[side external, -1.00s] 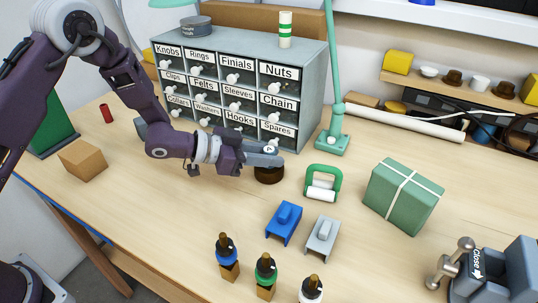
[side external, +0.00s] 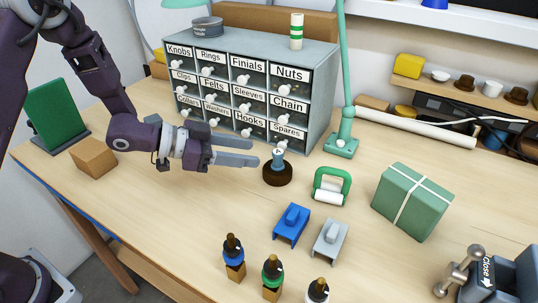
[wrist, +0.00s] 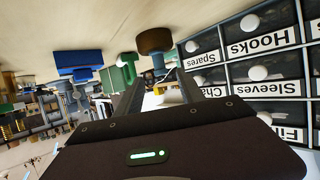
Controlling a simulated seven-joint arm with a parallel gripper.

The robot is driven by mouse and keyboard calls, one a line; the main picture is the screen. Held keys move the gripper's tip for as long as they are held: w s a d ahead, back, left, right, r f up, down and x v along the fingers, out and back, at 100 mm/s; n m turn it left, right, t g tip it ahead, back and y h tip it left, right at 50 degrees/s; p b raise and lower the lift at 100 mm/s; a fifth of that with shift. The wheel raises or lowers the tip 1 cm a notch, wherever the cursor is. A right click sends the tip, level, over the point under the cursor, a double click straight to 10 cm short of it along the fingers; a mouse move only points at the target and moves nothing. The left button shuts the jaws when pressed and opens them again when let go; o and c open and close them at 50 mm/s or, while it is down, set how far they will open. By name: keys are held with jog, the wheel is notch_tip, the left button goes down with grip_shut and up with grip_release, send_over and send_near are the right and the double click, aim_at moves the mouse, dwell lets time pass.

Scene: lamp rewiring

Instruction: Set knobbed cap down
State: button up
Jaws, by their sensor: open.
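The knobbed cap (side external: 278,156), a small blue-grey piece with a round, letter-marked top, stands upright on a dark brown round base (side external: 277,175) on the table. The brown base also shows in the wrist view (wrist: 154,40), beyond my fingers. My gripper (side external: 255,151) is open and empty, just left of the cap, its two fingers pointing at it. A small gap shows between the fingertips and the cap.
The labelled drawer cabinet (side external: 247,95) stands close behind my gripper. A green-handled roller (side external: 330,187) is right of the base; blue (side external: 291,226) and grey (side external: 330,238) blocks lie in front. A green box (side external: 411,201) is further right.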

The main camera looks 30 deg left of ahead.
jog(key=s+a+r+n+y, duration=0.6)
jog(key=s+a+r+y, duration=0.45)
jog(key=a+r, duration=0.35)
jog(key=s+d+n+g+h, duration=0.1)
jog(key=s+d+n+g, duration=0.2)
jog(key=s, duration=1.6)
jog(key=shift+s+d+f+g, duration=0.2)
jog(key=shift+d+f+g, duration=0.1)
jog(key=shift+d+g, duration=0.15)
